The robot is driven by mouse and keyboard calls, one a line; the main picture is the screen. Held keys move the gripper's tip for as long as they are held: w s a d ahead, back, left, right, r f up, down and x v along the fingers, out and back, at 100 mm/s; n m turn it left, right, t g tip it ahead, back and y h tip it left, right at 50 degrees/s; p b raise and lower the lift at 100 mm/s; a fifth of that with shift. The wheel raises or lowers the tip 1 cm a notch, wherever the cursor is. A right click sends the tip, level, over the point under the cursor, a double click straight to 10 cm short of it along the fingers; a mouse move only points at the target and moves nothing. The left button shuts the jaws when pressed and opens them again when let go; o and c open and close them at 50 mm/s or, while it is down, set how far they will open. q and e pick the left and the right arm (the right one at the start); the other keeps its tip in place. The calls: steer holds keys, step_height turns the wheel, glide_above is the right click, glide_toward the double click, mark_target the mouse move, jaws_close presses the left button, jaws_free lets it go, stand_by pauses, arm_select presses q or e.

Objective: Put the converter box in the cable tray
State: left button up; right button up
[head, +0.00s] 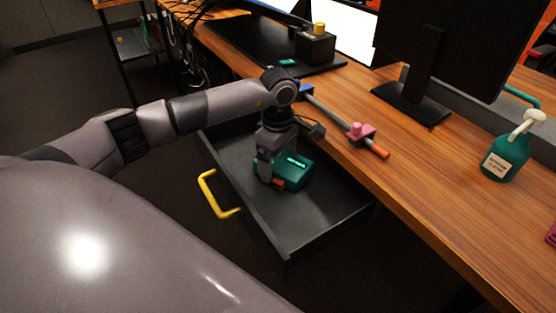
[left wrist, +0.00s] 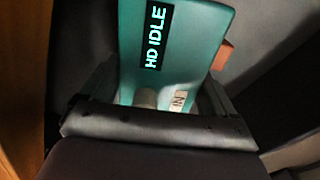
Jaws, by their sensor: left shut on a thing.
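The converter box (head: 294,174) is a teal block with a lit display. In the left wrist view the box (left wrist: 190,35) fills the upper middle, and its display reads "HD IDLE". My left gripper (head: 272,181) points down and is shut on the box. The dark grey cable tray (head: 318,220) is below the desk edge, with a yellow handle (head: 215,197) at its front. The box is within the tray's outline in the head view; I cannot tell whether it touches the tray floor. My right gripper is not in view.
The wooden desk (head: 440,185) runs along the right, above the tray. The tray's near right part is empty.

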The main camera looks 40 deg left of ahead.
mark_target(278, 158)
arm_select(q)
steer(key=shift+f, duration=0.1)
steer(key=o, duration=1)
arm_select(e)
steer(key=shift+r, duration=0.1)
arm_select(q)
steer(key=shift+r, duration=0.3)
steer(key=shift+r+p, duration=1.05)
steer(key=shift+r, duration=4.8)
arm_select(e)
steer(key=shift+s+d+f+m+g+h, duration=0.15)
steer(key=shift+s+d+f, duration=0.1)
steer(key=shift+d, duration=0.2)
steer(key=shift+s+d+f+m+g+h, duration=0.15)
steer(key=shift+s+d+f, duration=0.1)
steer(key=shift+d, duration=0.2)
